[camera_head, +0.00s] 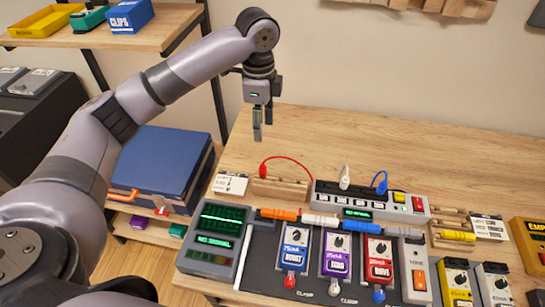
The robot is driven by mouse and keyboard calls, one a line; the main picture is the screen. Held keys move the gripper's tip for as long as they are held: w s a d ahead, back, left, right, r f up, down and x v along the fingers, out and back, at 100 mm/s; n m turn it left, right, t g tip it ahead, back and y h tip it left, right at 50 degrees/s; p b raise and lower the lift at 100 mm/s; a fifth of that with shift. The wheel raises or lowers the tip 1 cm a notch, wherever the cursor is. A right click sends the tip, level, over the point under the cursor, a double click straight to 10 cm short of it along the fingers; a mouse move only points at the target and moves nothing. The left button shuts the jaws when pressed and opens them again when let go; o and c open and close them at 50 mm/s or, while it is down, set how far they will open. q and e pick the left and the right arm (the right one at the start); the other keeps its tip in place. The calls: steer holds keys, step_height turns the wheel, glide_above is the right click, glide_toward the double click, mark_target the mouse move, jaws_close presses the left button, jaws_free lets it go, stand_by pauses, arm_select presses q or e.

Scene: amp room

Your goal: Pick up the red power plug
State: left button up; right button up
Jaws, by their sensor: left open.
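The red power plug (263,171) stands at the left end of a small wooden holder (282,187) on the wooden table. Its red cable arches to the right toward the power strip. My left gripper (257,131) hangs with its fingers pointing down, above and behind the plug in the picture. It is open, empty and apart from the plug. The power strip (338,198) lies right of the holder, with a white plug (344,177) and a blue plug (380,182) standing in it. My right gripper is not in view.
Blue, purple and red pedals (380,262) sit on a dark board in front, with orange, white and blue cable pieces behind them. A green-screened device (214,240) stands at left. A label card (230,184) is left of the holder. The table's back (400,150) is clear.

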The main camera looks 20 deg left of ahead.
arm_select(q)
steer(key=p, duration=0.2)
glide_above(263, 165)
steer(key=f, duration=0.7)
steer(key=shift+s+f, duration=0.15)
steer(key=shift+s, duration=0.1)
steer(key=f, duration=0.3)
steer(key=shift+w, duration=0.2)
steer(key=shift+f, duration=0.75)
steer(key=shift+f+p, duration=0.15)
steer(key=shift+p, duration=0.25)
step_height(263, 165, down, 4)
steer(key=shift+f+p, duration=0.25)
steer(key=shift+p, duration=0.55)
steer(key=shift+f, duration=0.25)
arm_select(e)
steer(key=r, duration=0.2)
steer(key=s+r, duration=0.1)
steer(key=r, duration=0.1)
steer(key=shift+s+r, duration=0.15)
